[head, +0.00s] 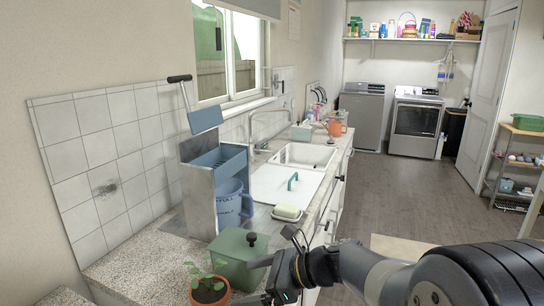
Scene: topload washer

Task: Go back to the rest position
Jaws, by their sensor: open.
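My gripper (258,280) is at the bottom centre of the head view, at the end of my dark arm that reaches in from the lower right. Its jaws are open, with a finger pointing left beside the green box. I see nothing held in it. The green lidded box (240,262) stands on the speckled counter just left of and behind the gripper. A potted plant (210,290) stands in front of the box. I cannot tell whether the gripper touches the box.
A steel holder (199,200) with a blue mug (230,205), a soap dish (287,213) and a sink (303,155) line the counter. Washer (363,115) and dryer (415,122) stand at the back. The floor right of the counter (405,195) is clear. A shelf rack (520,165) stands far right.

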